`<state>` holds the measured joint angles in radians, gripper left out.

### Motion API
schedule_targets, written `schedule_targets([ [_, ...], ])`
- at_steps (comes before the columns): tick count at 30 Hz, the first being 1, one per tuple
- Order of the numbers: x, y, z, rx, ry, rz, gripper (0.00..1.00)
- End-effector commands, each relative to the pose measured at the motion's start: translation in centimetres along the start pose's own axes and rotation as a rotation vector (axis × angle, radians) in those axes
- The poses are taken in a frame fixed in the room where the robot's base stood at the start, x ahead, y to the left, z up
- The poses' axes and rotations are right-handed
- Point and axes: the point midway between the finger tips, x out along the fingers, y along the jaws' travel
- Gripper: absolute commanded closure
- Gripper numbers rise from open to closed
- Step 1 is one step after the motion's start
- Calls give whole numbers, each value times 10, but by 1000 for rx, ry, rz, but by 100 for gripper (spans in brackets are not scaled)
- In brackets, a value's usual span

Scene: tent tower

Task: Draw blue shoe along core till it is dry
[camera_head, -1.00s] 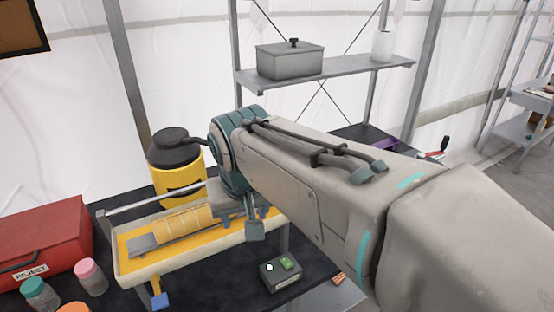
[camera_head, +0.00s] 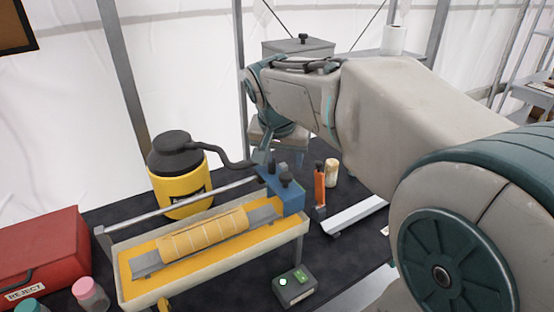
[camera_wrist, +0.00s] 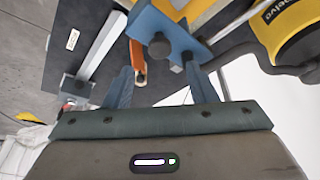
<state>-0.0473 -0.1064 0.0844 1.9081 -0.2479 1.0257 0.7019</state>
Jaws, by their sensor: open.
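The blue shoe (camera_head: 290,198) is a block with dark knobs at the right end of the cream tray (camera_head: 210,272). The core (camera_head: 203,236), a yellow-tan ribbed cylinder, lies lengthwise in the tray, left of the shoe. My gripper (camera_head: 264,158) is just beyond and above the shoe. In the wrist view my gripper (camera_wrist: 160,70) is open, its two fingers apart. The blue shoe (camera_wrist: 168,28) and its dark knob (camera_wrist: 158,47) show just ahead of the fingertips, with no grip on them. Whether any finger touches the shoe is unclear.
A metal rail (camera_head: 180,206) runs along the tray's far side. A yellow canister (camera_head: 182,183) with a black hose stands behind it. An orange tool (camera_head: 319,186) and a white channel (camera_head: 355,214) lie to the right. A switch box (camera_head: 294,286) sits in front; a red case (camera_head: 40,250) is left.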

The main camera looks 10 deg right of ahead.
Motion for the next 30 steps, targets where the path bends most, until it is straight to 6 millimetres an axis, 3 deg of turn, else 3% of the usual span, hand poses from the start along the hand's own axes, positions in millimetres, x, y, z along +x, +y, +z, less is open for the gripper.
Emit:
schedule_targets([
  [3,24,0,0,-1,-4,3,48],
  [9,53,0,0,-1,-3,1,48],
  [22,65,-1,1,-2,0,-1,48],
  [23,65,-1,1,-2,0,-1,51],
  [28,65,-1,1,-2,0,-1,98],
  [30,65,-1,1,-2,0,-1,100],
])
